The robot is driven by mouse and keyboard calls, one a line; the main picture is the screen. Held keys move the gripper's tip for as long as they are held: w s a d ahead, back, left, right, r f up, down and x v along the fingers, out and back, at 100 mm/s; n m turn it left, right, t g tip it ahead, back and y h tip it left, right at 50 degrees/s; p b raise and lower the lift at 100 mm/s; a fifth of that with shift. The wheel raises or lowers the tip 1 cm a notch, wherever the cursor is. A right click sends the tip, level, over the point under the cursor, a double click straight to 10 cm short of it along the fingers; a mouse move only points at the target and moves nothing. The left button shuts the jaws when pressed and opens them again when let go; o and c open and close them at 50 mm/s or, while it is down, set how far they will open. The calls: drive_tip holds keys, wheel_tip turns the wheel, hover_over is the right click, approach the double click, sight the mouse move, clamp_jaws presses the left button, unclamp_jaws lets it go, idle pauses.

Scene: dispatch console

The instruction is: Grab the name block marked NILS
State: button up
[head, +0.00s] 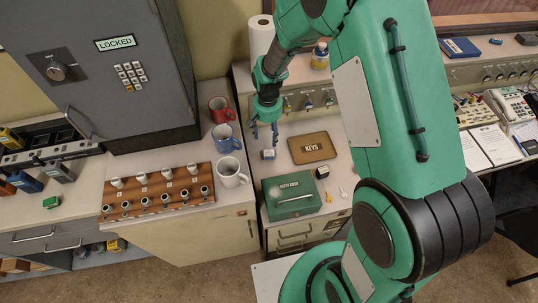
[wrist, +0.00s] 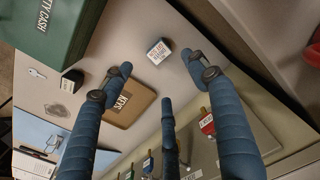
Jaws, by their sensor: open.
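A small dark block with a white lettered label (wrist: 158,51) lies on the pale counter, ahead of my fingers in the wrist view. In the head view this block (head: 268,154) sits just below my gripper (head: 265,132). A second dark block with a white label (head: 322,172) lies right of it, between the KEYS tray and the green box; it also shows in the wrist view (wrist: 71,81). I cannot read for sure which block is marked NILS. My gripper (wrist: 160,78) is open and empty, its blue fingers spread above the counter, apart from both blocks.
A brown KEYS tray (head: 325,137) lies right of the nearer block. A green petty cash box (head: 273,207) stands in front. Mugs (head: 233,173) stand to the left. A paper roll (head: 261,39) and a panel with hanging keys (wrist: 209,150) are behind. Bare counter surrounds the nearer block.

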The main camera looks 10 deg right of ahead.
drive_tip(key=shift+f, duration=0.1)
drive_tip(key=b, duration=0.1)
hover_over(269, 153)
drive_tip(key=f, duration=0.8)
drive_tip(key=shift+w+a+f, duration=0.1)
drive_tip(key=shift+a+f, duration=0.05)
drive_tip(key=shift+a, duration=0.05)
drive_tip(key=shift+f, duration=0.1)
drive_tip(key=shift+d+f+b, duration=0.2)
drive_tip(key=shift+f+b, duration=0.5)
drive_tip(key=shift+f, duration=1.8)
drive_tip(key=c, duration=1.2)
